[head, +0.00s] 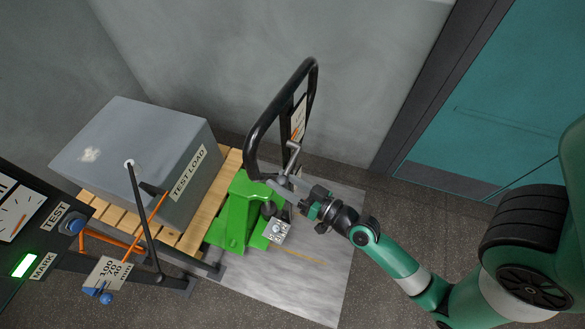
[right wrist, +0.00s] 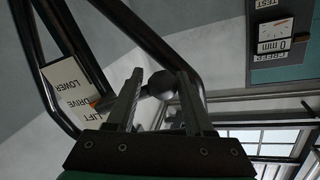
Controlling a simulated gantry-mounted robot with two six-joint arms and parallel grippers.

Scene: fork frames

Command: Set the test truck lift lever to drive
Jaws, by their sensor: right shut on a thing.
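The green test truck (head: 240,212) stands with its black loop handle (head: 313,80) upright. A white plate on the handle, lettered LIFT, DRIVE and LOWER, shows in the right wrist view (right wrist: 66,85). An orange mark (right wrist: 95,102) lies at the plate's edge near the word DRIVE; its exact setting is hard to read. The grey lift lever (head: 292,158) hangs below the plate. My right gripper (head: 283,183) is at the lever's lower end, shut on its round dark knob (right wrist: 160,84), which sits between the fingers. My left gripper is out of view.
A grey TEST LOAD block (head: 135,150) rests on a wooden pallet (head: 216,200). A black gauge panel (head: 30,230) with TEST and MARK buttons is at left; its dial (right wrist: 275,34) reads 0 mm. A teal door (head: 465,110) is at right.

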